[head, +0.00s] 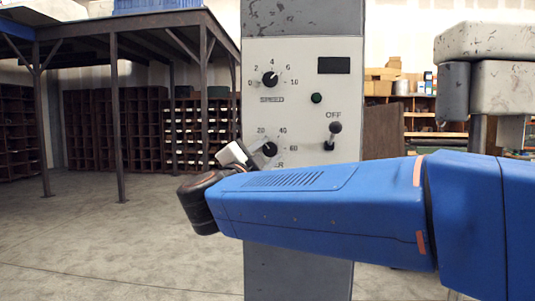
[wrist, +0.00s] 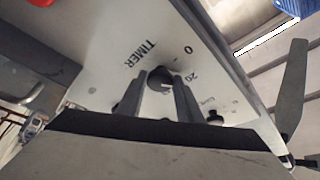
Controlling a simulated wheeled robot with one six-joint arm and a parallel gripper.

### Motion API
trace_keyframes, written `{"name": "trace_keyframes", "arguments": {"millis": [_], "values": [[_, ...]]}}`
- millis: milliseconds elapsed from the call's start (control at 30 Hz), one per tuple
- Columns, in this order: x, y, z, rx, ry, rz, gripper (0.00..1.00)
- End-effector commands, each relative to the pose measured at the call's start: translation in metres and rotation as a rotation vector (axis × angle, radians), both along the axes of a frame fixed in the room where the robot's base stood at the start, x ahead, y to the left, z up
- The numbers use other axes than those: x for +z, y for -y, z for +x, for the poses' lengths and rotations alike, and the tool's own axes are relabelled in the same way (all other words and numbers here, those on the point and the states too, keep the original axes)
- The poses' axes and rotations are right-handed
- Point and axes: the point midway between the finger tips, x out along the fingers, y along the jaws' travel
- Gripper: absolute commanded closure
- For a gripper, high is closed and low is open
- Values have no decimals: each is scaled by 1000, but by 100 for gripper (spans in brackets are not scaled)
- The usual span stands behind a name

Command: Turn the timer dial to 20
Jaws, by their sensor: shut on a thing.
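The timer dial (head: 269,149) is a round black knob low on the pale control panel (head: 303,80). The marks 20, 40 and 60 show around it in the head view; its 0 is hidden there. In the wrist view the dial (wrist: 160,78) sits between the two fingertips of my gripper (wrist: 158,92), with TIMER, 0 and 20 printed near it. My gripper is shut on the dial, and it also shows at the panel's lower left in the head view (head: 246,154). I cannot tell exactly which mark the dial points to.
Above the timer are the SPEED dial (head: 270,79), a green button (head: 316,98) and a dark display (head: 333,65). A toggle lever (head: 333,134) marked OFF stands right of the timer, just above my blue arm. Open floor lies to the left.

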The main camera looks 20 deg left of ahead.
Motion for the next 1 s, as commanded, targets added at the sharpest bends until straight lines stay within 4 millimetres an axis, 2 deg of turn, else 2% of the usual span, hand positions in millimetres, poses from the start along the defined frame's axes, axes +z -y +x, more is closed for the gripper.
{"name": "trace_keyframes", "arguments": {"millis": [300, 800, 833, 867, 900, 1000], "values": [[-1, -1, 0, -1, -26, 98, 90], [0, 0, 0, -1, -29, 112, 90], [0, 0, 0, -1, -29, 112, 60], [0, 0, 0, -1, -29, 112, 53], [0, 0, 0, -1, -29, 112, 49], [0, 0, 0, -1, -28, 112, 49]]}}
